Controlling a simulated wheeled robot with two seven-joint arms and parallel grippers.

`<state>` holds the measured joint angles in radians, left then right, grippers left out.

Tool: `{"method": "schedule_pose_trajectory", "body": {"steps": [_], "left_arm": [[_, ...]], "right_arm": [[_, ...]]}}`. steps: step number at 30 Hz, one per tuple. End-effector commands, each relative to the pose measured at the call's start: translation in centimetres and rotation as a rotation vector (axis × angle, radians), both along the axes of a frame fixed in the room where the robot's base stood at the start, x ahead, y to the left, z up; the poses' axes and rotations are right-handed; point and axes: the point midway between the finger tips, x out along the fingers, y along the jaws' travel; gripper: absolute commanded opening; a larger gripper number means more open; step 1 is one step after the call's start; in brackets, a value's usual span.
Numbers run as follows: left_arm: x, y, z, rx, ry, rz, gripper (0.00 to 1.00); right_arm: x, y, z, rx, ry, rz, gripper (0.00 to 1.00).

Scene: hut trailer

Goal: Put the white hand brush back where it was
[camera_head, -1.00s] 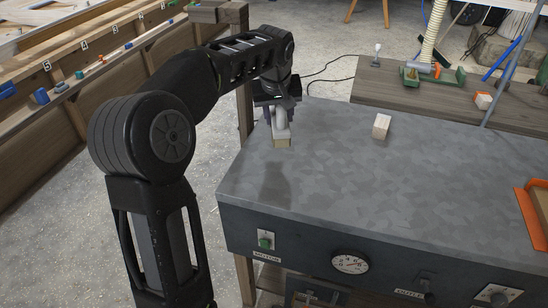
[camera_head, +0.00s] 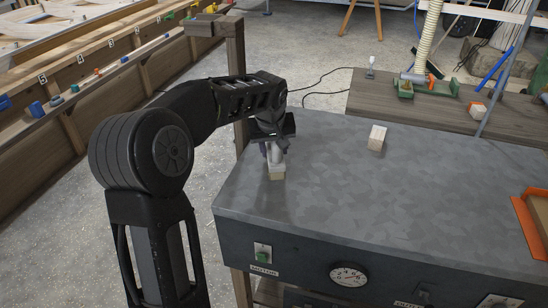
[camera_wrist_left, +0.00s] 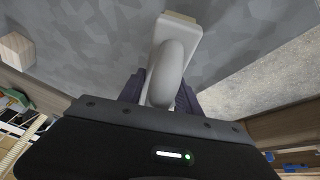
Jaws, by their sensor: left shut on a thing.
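The white hand brush (camera_head: 278,161) is in my left gripper (camera_head: 275,143), over the left end of the grey metal-topped bench (camera_head: 330,190). Its pale bristle block (camera_head: 277,174) points down, close to the bench top; I cannot tell whether it touches. In the left wrist view the brush's rounded white handle (camera_wrist_left: 168,72) sits between the dark fingers of my left gripper (camera_wrist_left: 160,92). The gripper is shut on the handle. My right gripper is in neither view.
A pale wooden block (camera_head: 377,138) stands on the bench to the right of the brush. An orange-edged tray (camera_head: 530,228) is at the bench's right end. A wooden post (camera_head: 237,90) stands behind my left arm. The middle of the bench top is clear.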

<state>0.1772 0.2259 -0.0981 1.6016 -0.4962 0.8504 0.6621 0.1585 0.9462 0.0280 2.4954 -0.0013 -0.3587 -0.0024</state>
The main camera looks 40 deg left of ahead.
Motion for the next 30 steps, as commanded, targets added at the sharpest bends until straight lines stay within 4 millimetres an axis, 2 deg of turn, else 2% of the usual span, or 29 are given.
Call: {"method": "schedule_pose_trajectory", "body": {"steps": [6,18,19,26,30], "left_arm": [[0.0,0.0,-2.9,0.0,0.001,0.0,0.0],[0.0,0.0,-3.6,0.0,0.0,0.0,0.0],[0.0,0.0,-3.4,0.0,0.001,0.0,0.43],[0.0,0.0,-3.4,0.0,0.001,0.0,0.62],[0.0,0.0,-3.4,0.0,0.001,0.0,0.62]], "right_arm": [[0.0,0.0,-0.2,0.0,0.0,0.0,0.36],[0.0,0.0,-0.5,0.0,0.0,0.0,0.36],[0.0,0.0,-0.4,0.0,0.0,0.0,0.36],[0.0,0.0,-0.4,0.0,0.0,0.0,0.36],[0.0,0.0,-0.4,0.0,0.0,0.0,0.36]]}}
